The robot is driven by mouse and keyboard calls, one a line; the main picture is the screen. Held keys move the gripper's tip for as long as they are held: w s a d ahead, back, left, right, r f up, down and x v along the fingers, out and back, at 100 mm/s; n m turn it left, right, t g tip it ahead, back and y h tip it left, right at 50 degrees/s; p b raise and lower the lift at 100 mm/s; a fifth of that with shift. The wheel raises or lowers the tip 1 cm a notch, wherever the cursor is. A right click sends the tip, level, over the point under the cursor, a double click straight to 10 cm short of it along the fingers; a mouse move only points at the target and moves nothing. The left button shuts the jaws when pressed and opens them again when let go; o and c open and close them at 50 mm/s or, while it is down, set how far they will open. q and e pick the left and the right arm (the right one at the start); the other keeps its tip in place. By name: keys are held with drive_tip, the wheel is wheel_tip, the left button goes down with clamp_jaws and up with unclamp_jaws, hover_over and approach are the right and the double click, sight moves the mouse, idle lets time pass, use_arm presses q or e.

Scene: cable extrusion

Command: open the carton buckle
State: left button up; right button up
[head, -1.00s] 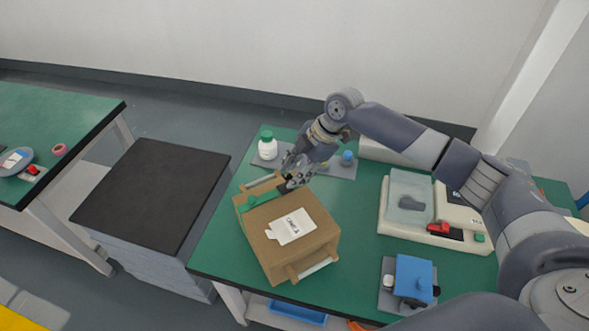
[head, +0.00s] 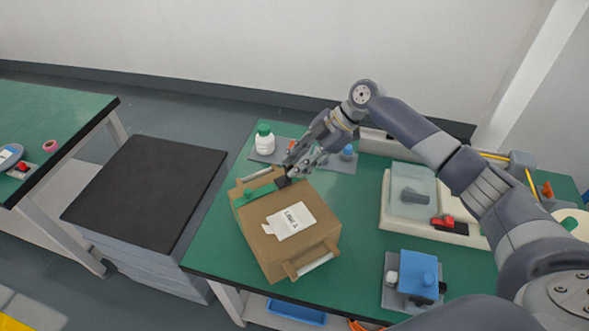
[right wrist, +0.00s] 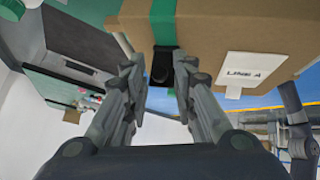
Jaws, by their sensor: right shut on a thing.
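The brown carton (head: 255,230) stands on the green table, with a white label (head: 290,220) on its top. A green strap (head: 247,196) runs over its far end, and it also shows in the right wrist view (right wrist: 164,22). A black buckle (right wrist: 163,66) sits at the strap's end. My right gripper (head: 287,177) is at the carton's far edge. In the right wrist view its fingers (right wrist: 159,74) are on either side of the buckle and shut on it. My left gripper is not in view.
A white bottle with a green cap (head: 264,140) stands on a grey tray behind the carton. A device with a clear lid (head: 408,190) and a blue box-like device (head: 415,272) are to the right. A dark-topped stand (head: 145,195) is left of the table.

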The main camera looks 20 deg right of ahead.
drive_tip(key=y+b, duration=0.1)
drive_tip(key=f+y+b, duration=0.1)
drive_tip(key=b, duration=0.1)
drive_tip(key=shift+w+d, duration=0.15)
drive_tip(key=shift+d, duration=0.2)
drive_tip(key=shift+d+r+y+b, duration=0.25)
drive_tip(key=shift+y+b, duration=0.25)
drive_tip(key=shift+b, duration=0.3)
drive_tip(key=o, duration=0.7)
drive_tip(key=shift+o, duration=0.5)
drive_tip(key=v, duration=1.2)
drive_tip(key=shift+w+a, duration=0.1)
